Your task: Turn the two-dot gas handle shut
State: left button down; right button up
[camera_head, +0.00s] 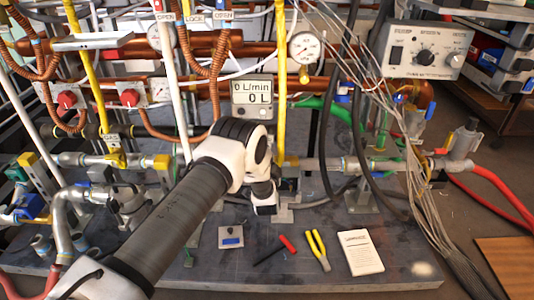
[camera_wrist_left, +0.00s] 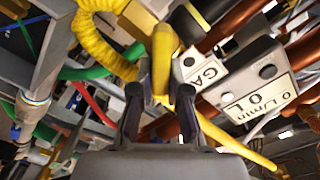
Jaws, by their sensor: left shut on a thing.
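My left gripper (camera_wrist_left: 160,92) has its two dark fingers on either side of a yellow handle (camera_wrist_left: 161,58) in the left wrist view and is shut on it. A white plate reading "GA" (camera_wrist_left: 212,72), partly covered, is beside the handle. Another yellow gas handle (camera_head: 116,158) sits under a gas label on the left yellow pipe. My right gripper is not in view.
The flow meter (camera_head: 254,98) reads 0 L/min and 0 L. Loose grey cables (camera_head: 425,205) hang at the right. Copper pipes and gauges fill the back.

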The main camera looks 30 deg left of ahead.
pick_arm(q)
jog(key=m, duration=0.2)
jog(key=m+p, duration=0.1)
jog(key=shift+d+f+m, duration=0.15)
jog(key=shift+f+m, duration=0.1)
jog(key=shift+m, duration=0.05)
jog(key=shift+w+f+m+p, duration=0.1)
jog(key=shift+f+m+p, duration=0.1)
jog(key=shift+m, duration=0.8)
jog(key=shift+f+m+p, duration=0.15)
jog(key=shift+m+p, duration=0.05)
jog(key=shift+m, duration=0.8)
jog(key=c, duration=1.1)
grip_release()
jog(key=shift+c, duration=0.2)
jog(key=shift+d, duration=0.1)
jog(key=v, duration=1.2)
